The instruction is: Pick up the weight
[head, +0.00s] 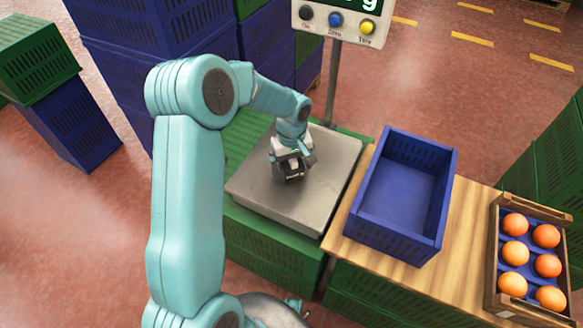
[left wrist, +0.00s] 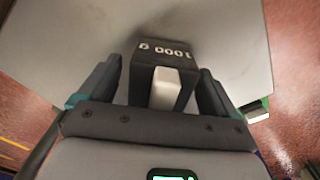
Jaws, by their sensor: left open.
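The weight (left wrist: 150,72) is a dark block marked "1000 g" with a pale part on it, in the middle of the left wrist view. It stands on the grey plate of the scale (head: 255,195). My left gripper (head: 291,170) is over the middle of the plate in the head view. In the left wrist view its two dark fingers are apart, one on each side of the weight, with narrow gaps. In the head view the gripper largely hides the weight. My right gripper is not in view.
Right of the scale, an empty blue crate (head: 440,200) stands on a wooden board (head: 465,230). A wooden crate (head: 493,255) of several oranges is at the far right. The scale's display post (head: 333,85) rises behind the plate. Stacked blue crates (head: 150,30) stand at the back left.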

